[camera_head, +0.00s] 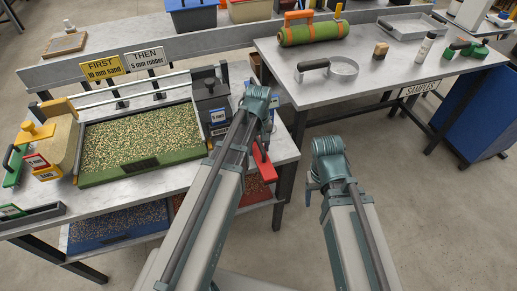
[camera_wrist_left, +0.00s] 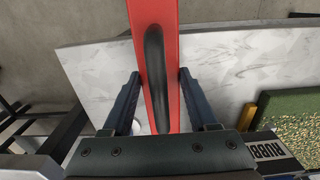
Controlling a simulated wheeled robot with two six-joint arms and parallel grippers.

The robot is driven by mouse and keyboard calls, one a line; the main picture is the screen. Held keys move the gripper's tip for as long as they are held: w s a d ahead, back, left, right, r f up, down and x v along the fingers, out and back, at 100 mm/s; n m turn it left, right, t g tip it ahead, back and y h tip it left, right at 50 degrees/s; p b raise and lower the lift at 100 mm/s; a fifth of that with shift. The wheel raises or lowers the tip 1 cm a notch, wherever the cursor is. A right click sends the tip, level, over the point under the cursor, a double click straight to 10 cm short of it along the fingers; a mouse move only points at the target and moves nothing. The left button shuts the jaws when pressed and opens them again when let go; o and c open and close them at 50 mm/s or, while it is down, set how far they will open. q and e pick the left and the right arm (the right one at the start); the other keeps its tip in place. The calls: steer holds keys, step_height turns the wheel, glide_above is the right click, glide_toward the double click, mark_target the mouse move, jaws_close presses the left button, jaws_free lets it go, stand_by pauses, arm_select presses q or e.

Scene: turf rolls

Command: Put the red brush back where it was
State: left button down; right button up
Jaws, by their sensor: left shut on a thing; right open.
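The red brush (camera_head: 264,163) has a black handle and is at the right end of the left workbench, partly behind my left arm. In the left wrist view the red brush (camera_wrist_left: 174,55) runs lengthwise between the fingers, over the marble-like bench edge. My left gripper (camera_wrist_left: 160,73) is shut on it, one finger against each side. In the head view the left wrist (camera_head: 258,105) hides the fingers. My right gripper (camera_head: 328,165) is open and empty, over the floor gap right of the bench; its fingertips are mostly hidden.
A green-edged turf tray (camera_head: 140,165) fills the bench, with a grey spreader box (camera_head: 211,103) close to my left wrist. Bins sit below the bench.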

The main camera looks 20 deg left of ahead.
arm_select(q)
steer(key=shift+f, duration=0.1)
steer(key=shift+f, duration=0.15)
steer(key=shift+c, duration=0.9)
jaws_free()
step_height(320, 180, up, 13)
steer(key=p, duration=1.2)
steer(key=shift+f, duration=0.2)
steer(key=s+d+m+y, duration=0.1)
steer(key=s+d+m, duration=0.9)
steer(key=s, duration=0.4)
steer(key=shift+s+d+m, duration=0.3)
steer(key=shift+d, duration=0.05)
